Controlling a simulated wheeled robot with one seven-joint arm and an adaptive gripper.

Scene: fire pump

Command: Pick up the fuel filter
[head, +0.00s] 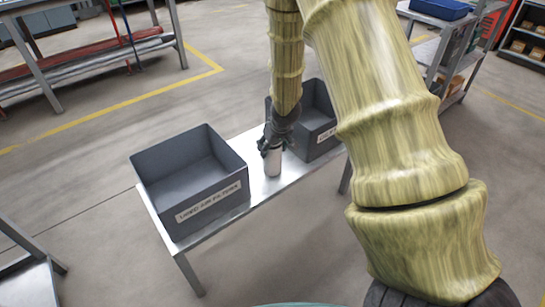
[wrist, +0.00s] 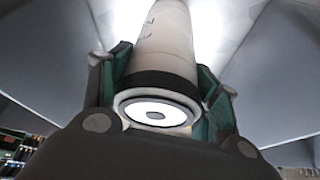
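The fuel filter is a white cylinder (head: 273,163) that stands upright at the table between two grey bins in the head view. In the wrist view the filter (wrist: 166,45) shows dark marks on its side, a black band and a pale round end with a small centre hole facing the camera. My gripper (head: 273,146) is over its upper part, coming from above. In the wrist view my gripper's green-padded fingers (wrist: 160,95) lie on both sides of the filter and appear to touch it. Whether its base rests on the table is hard to tell.
A grey bin (head: 166,158) labelled for used air filters stands left on the metal table (head: 256,193). Another labelled grey bin (head: 322,126) stands close behind right of the filter. The table strip in front of the filter is clear.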

